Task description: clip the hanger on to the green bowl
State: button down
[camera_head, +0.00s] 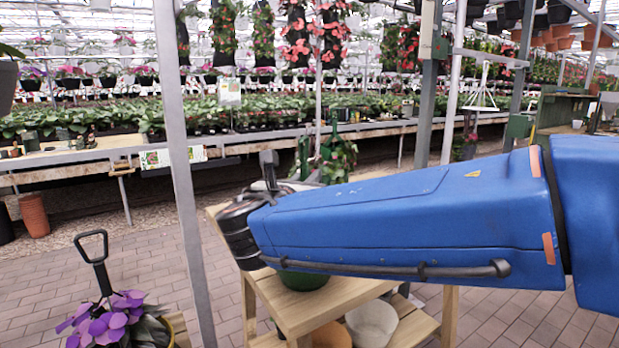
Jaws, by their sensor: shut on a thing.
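The green bowl (303,281) stands on the wooden table, and only its lower part shows below my blue arm. Its rim is hidden. My gripper (270,168) is at the far end of the arm, above and behind the dark wrist joint. Only part of it shows, and its fingertips are hard to make out. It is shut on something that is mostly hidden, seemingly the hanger. Green upright strips (305,157) show just right of it, beside leafy foliage (338,160). I cannot tell whether the strips touch the bowl. A separate white hanger (482,97) hangs from a bar at the upper right.
The wooden table (265,288) has a lower shelf with a white pot (371,322) and a terracotta pot (332,335). A grey post (182,170) stands left of my gripper. Purple flowers (108,322) with a black handle (91,247) stand front left. Brick floor is clear between.

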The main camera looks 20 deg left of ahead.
jog(key=shift+f, duration=0.1)
dwell(0.3)
jog(key=c, duration=1.7)
grip_release()
